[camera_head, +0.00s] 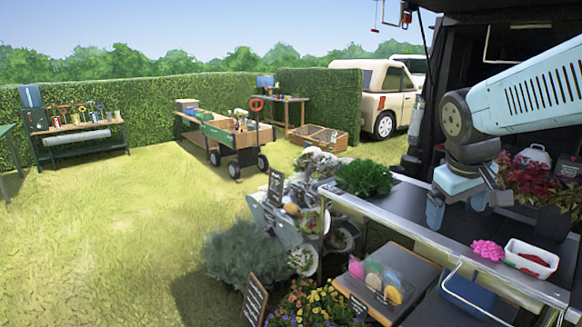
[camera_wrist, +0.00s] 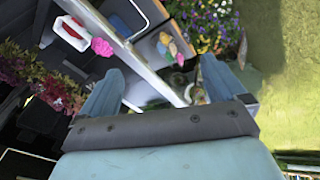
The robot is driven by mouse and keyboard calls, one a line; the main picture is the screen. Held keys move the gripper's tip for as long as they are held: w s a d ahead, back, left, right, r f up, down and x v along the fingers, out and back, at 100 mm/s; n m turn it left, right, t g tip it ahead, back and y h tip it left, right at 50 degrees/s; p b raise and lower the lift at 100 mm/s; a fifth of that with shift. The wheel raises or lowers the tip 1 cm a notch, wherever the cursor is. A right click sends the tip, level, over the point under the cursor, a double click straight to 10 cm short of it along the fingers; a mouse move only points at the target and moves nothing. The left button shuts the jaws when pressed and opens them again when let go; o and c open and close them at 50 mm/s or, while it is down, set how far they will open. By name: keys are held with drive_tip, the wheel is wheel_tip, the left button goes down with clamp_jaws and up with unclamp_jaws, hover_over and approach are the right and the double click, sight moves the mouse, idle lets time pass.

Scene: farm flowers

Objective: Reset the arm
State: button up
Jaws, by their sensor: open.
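My gripper (camera_head: 457,203) hangs above the dark counter (camera_head: 440,215) at the right of the head view, at the end of my light blue arm. In the wrist view my gripper (camera_wrist: 158,92) has its two blue fingers wide apart, with nothing between them but the distant counter edge. It is open and empty. A pink flower cluster (camera_head: 488,250) lies on the counter to the right of my gripper, apart from it. A white basket (camera_head: 530,258) with red contents stands beside the cluster. Both also show at the upper left of the wrist view.
A green leafy plant (camera_head: 365,178) sits at the counter's left end. Red-leaved plants (camera_head: 530,180) stand behind my gripper. Below the counter are a box with colourful items (camera_head: 380,280) and potted flowers (camera_head: 315,305). A cart (camera_head: 240,135) stands on the lawn. The grass at left is clear.

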drive_tip(key=s+a+r+m+t+y, duration=0.1)
drive_tip(key=s+a+m+t+y, duration=0.1)
drive_tip(key=s+a, duration=0.5)
drive_tip(key=shift+s+a+y, duration=0.15)
drive_tip(key=shift+a+y, duration=0.25)
drive_tip(key=shift+a, duration=0.3)
